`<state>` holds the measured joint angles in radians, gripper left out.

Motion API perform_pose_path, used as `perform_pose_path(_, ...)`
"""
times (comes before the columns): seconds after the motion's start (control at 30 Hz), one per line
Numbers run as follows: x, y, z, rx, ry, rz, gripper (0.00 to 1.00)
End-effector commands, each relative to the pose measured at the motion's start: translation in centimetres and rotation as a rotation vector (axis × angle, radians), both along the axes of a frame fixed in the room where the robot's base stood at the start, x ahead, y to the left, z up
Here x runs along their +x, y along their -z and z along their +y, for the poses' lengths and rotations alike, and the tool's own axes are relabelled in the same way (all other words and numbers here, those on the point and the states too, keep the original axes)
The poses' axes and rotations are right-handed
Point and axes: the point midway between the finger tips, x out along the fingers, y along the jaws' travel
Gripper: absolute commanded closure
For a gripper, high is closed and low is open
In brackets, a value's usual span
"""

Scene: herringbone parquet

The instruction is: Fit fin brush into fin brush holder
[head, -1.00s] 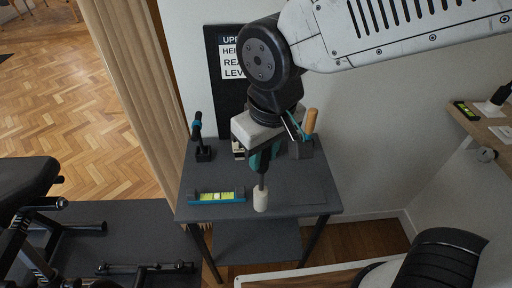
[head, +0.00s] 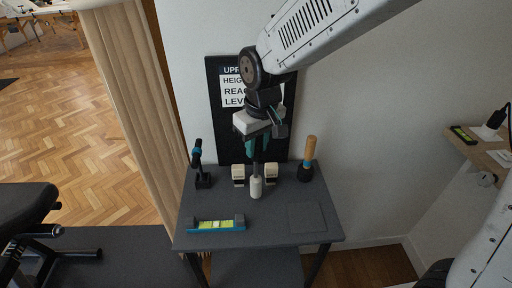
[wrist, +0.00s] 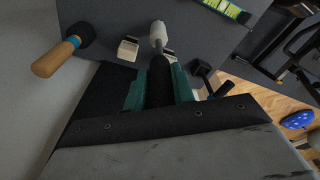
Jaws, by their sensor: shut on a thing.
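The fin brush, with a dark handle and a cream cylindrical end (head: 256,188), hangs upright, cream end down, from my gripper (head: 257,150). The teal fingers are shut on its handle. In the wrist view the cream end (wrist: 158,34) shows beyond my gripper (wrist: 160,88). Two cream blocks, left (head: 238,174) and right (head: 271,174), stand apart at the back of the table and look like the fin brush holder. The brush is in line with the gap between them, apparently a little in front. I cannot tell whether it touches anything.
The grey table (head: 265,228) has a green-yellow level (head: 216,225) at front left and a square outline at front right. A wooden-handled tool (head: 308,155) stands at back right, a black and blue tool (head: 198,160) at back left. A dark sign board (head: 223,135) is behind.

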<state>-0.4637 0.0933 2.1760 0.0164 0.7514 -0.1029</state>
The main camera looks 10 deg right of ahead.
Motion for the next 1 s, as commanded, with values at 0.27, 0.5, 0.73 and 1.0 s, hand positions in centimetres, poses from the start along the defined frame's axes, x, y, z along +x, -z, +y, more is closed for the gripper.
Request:
perform_pose_path(0.27, 0.0, 1.1, 0.0, 0.001, 0.0, -0.001, 1.0)
perform_pose_path(0.5, 0.0, 1.5, 0.0, 0.001, 0.0, -0.001, 0.61)
perform_pose_path(0.73, 0.0, 1.4, 0.0, 0.001, 0.0, -0.001, 0.53)
perform_pose_path(1.0, -0.1, -0.4, 0.0, 0.003, 0.0, -0.004, 0.53)
